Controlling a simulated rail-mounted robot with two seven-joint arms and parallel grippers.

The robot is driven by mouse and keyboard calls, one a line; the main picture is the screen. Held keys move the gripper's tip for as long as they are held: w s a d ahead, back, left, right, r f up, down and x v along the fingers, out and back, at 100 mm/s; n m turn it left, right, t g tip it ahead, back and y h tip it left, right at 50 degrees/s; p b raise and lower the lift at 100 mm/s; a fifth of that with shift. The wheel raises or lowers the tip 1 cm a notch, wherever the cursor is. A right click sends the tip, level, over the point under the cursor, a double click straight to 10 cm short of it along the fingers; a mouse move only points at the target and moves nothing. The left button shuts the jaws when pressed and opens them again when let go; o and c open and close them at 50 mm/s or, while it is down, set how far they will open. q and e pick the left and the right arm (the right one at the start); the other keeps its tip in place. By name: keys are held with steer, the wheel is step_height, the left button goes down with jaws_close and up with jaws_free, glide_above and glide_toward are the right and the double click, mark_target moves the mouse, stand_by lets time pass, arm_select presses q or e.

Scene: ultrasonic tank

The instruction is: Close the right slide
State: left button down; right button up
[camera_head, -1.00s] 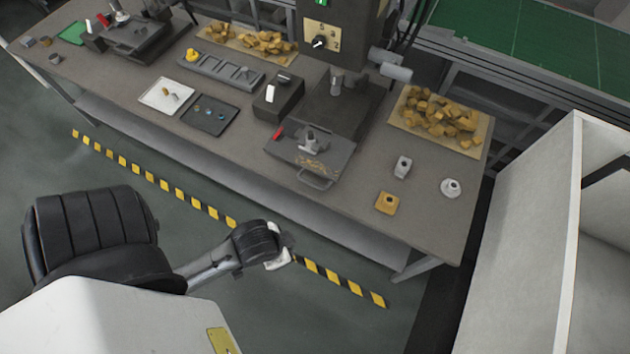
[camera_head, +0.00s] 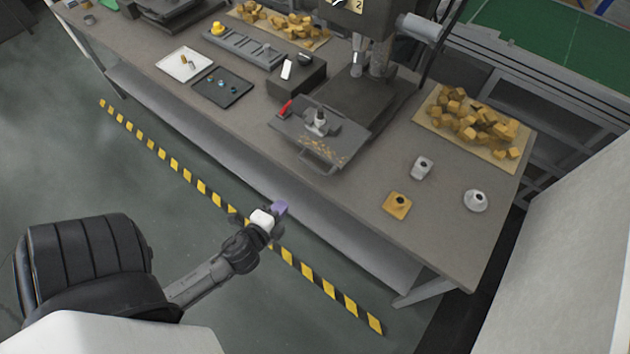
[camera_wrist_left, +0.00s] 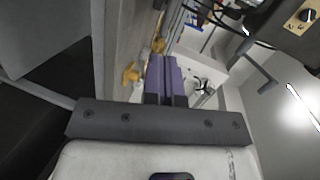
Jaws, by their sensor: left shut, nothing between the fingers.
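The right slide (camera_head: 305,135) is a dark plate under the right machine, extending out toward the table's front edge. It carries a red-handled lever (camera_head: 284,107), a metal clamp (camera_head: 317,121) and brown chips, and has a bar handle (camera_head: 318,160) at its front. My left gripper (camera_head: 280,208), with purple fingers, is in front of the table edge, below the slide in the picture and apart from it. Its fingers are together and empty in the left wrist view (camera_wrist_left: 163,76). I cannot make out the slide clearly in that view. My right gripper is not in view.
The machine head (camera_head: 372,30) overhangs the slide's back. A black switch box (camera_head: 295,76) stands left of it. An orange block (camera_head: 397,205), a grey block (camera_head: 421,167) and a round metal part (camera_head: 475,200) stand to the right. A tray (camera_head: 428,118) of brass pieces lies behind them.

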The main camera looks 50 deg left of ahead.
arm_select(q)
steer(key=d+r+m+t+h, duration=0.1)
steer(key=m, duration=0.1)
glide_toward(321, 174)
steer(key=x, duration=0.5)
steer(key=shift+w+a, duration=0.25)
steer(key=shift+w, duration=0.05)
steer(key=shift+x, duration=0.8)
steer(key=shift+f, duration=0.15)
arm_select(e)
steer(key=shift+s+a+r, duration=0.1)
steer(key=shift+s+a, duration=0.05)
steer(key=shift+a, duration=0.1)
arm_select(q)
steer(key=shift+w, duration=0.15)
